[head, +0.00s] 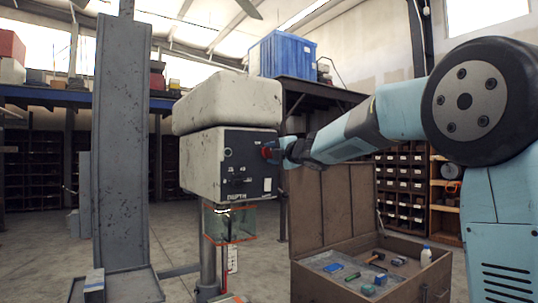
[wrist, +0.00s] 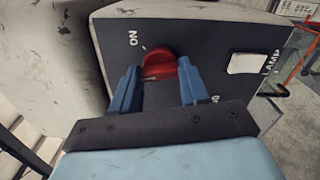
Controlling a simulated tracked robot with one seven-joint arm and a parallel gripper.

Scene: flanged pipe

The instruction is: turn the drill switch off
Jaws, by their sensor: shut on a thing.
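The drill press head (head: 225,150) is a worn cream housing with a dark control panel (head: 248,165) on its front. The red drill switch (wrist: 158,66) sits on this panel in the wrist view, beside a white "ON" label. It also shows as a small red spot in the head view (head: 267,152). My gripper (wrist: 158,76) reaches the panel from the right in the head view (head: 279,153). Its two blue fingers stand on either side of the red switch and are shut on it. The lower part of the switch and the label below it are partly hidden by my gripper.
A white lamp switch (wrist: 248,63) marked "LAMP" is right of the red switch. A clear guard (head: 230,222) with a red frame hangs under the drill head. An open wooden chest (head: 330,208) with tools stands at the lower right. A grey column (head: 122,140) rises at left.

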